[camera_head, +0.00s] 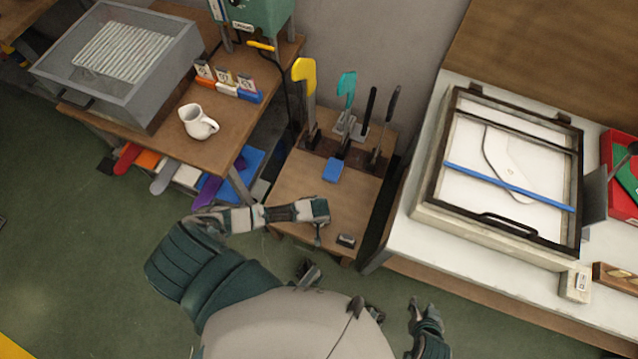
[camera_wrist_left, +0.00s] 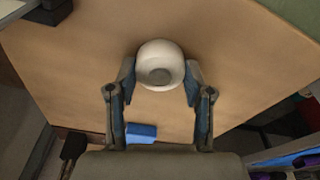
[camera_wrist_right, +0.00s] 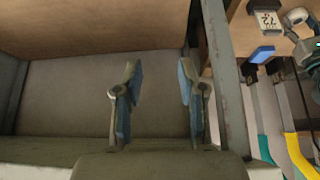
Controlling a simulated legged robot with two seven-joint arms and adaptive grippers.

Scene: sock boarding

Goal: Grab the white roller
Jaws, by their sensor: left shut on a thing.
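The white roller (camera_wrist_left: 160,52), a round white body with a grey centre, stands between the two fingers of my left gripper (camera_wrist_left: 160,82) in the left wrist view. Both fingers touch its sides, and the gripper is shut on it. In the head view, my left gripper (camera_head: 318,236) is over the front part of the small wooden table (camera_head: 290,192); I cannot make out the roller clearly there. My right gripper (camera_wrist_right: 158,80) is open and empty in the right wrist view. In the head view it shows low, right of centre (camera_head: 417,310), apart from the table.
A blue block (camera_head: 333,170) and several upright tools, including a yellow one (camera_head: 305,82), stand behind. A white bench with a framed screen (camera_head: 428,198) is at right. A white jug (camera_head: 197,122) stands on the left table.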

